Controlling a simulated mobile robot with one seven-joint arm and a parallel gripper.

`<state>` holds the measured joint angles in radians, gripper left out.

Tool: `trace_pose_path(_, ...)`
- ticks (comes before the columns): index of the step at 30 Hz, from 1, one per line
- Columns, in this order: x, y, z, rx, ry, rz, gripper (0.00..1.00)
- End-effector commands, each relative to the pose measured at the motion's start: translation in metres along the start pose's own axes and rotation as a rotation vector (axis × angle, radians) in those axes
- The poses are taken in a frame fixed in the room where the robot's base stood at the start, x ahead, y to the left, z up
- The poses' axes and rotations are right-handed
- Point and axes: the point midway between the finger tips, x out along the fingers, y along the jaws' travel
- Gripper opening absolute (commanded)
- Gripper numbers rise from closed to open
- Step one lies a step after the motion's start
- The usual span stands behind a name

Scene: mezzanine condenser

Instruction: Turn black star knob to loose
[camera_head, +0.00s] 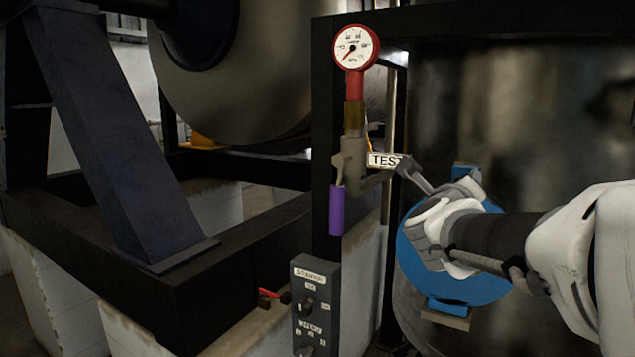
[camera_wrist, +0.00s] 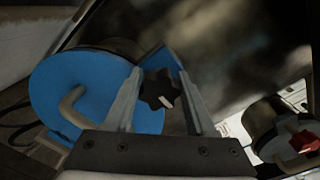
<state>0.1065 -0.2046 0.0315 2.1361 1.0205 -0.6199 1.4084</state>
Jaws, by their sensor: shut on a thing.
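The black star knob (camera_wrist: 157,90) shows in the wrist view at the blue tab on the edge of a round blue cover (camera_wrist: 85,88). My gripper (camera_wrist: 160,76) has one finger on each side of the knob and is shut on it. A small pale mark shows on the knob's lower right. In the head view my gripper reaches in from the right, in front of the blue cover (camera_head: 483,288). The knob is hidden behind my gripper in that view.
A bent handle (camera_wrist: 72,108) stands on the cover left of my fingers. A red knob (camera_wrist: 304,140) is at the far right. In the head view, a gauge (camera_head: 356,47), purple-handled valve (camera_head: 337,210), TEST label (camera_head: 384,159) and control box (camera_head: 315,302) stand left of my gripper.

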Motion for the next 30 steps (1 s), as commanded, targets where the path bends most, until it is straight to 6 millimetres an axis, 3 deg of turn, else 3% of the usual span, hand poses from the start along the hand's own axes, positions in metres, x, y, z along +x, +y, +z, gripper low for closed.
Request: trace_pose_path(30,0.0003,0.0015,-0.0006,-0.968,0.001,0.002,0.00)
